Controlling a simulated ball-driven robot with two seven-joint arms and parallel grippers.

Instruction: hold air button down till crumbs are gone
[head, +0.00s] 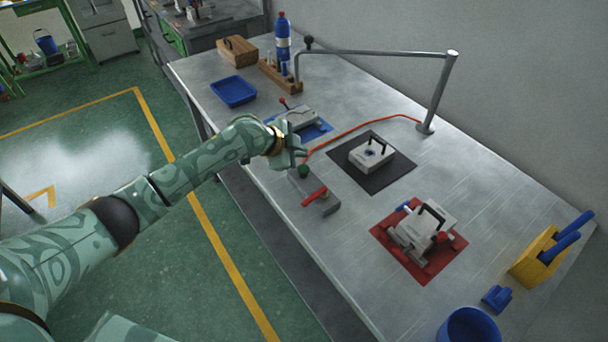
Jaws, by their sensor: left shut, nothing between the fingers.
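My left gripper (300,164) is shut and empty, pointing down at the front edge of the table. Its tips are at or just above a dark green round button (303,171) on a grey control box (319,194) with a red lever (315,196). I cannot tell whether the button is pressed. A grey metal mould block (365,160) with a black handle sits on a black mat (341,152). A small dark patch (370,153) shows on its top; I cannot tell if it is crumbs. My right gripper is not in view.
An orange hose (371,120) runs from the control box to a metal post (437,95) with a long arm. Another mould (420,228) sits on a red mat (393,254). A third block (300,117) is on a blue mat. A blue tray (234,91) lies farther back.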

